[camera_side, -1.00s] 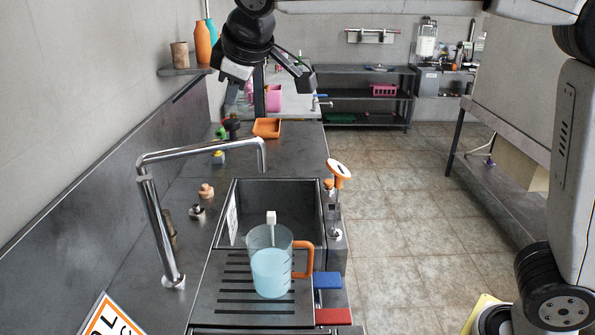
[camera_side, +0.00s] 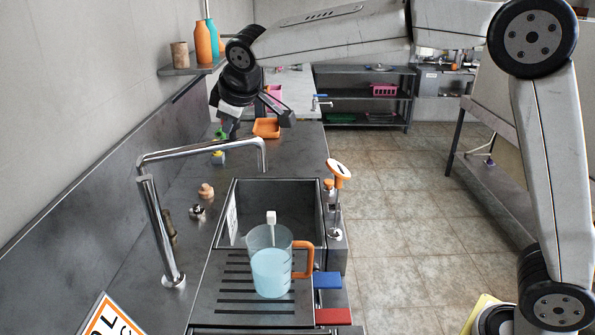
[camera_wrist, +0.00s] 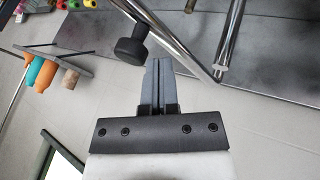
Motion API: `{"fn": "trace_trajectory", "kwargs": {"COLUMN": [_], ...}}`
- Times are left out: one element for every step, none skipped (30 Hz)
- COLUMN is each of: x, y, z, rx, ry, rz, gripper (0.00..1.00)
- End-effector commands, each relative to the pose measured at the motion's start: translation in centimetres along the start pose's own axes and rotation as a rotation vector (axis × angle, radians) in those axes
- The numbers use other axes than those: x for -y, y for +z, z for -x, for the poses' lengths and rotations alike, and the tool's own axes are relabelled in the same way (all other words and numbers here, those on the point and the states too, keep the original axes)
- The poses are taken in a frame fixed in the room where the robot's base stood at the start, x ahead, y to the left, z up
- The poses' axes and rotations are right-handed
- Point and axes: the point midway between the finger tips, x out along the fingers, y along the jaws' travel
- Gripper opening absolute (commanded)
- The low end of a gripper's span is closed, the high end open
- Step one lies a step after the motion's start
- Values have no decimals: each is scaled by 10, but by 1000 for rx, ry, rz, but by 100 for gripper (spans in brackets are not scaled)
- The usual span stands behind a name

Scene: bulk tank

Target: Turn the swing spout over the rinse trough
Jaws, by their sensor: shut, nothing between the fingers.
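The chrome swing spout (camera_side: 205,150) rises from a column (camera_side: 160,230) on the left of the counter. Its arm runs right, and its down-turned outlet (camera_side: 263,158) appears in front of the basin's far rim; depth is hard to judge. The steel basin (camera_side: 285,205), apparently the rinse trough, lies right of the column. My gripper (camera_side: 226,128) is beyond the spout, low over the far counter and apart from it. In the wrist view its fingers (camera_wrist: 159,64) are together and empty. Chrome tubes (camera_wrist: 228,45) show there beyond them.
A black knob (camera_wrist: 132,48) shows close beside my fingertips. A clear jug of blue liquid (camera_side: 270,270) stands on the slatted drainer before the basin. An orange tray (camera_side: 267,128) lies on the far counter. An orange-topped post (camera_side: 338,180) stands right of the basin.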

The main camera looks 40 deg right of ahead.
Motion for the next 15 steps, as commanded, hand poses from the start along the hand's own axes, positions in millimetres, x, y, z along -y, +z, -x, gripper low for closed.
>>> {"fn": "trace_trajectory", "kwargs": {"x": [-2,-4,-5,-5,-6,-6,-6,-6,-6,-6,-6,-6,-6,-6,-6], "y": [0,0,0,0,0,0,0,0,0,0,0,0,0,0,0], "z": [-2,-2,-3,-3,-3,-4,-4,-4,-4,-4,-4,-4,-3,-3,-3], "rx": [0,0,0,0,-1,-1,-1,-1,-1,-1,-1,-1,-1,0,-1], "ry": [0,0,0,0,0,0,0,0,0,0,0,0,0,0,0], "rz": [-1,-1,-1,-1,-1,-1,-1,-1,0,0,0,0,0,0,0], "gripper": [0,0,0,0,0,0,0,0,0,0,0,0,0,0,0]}}
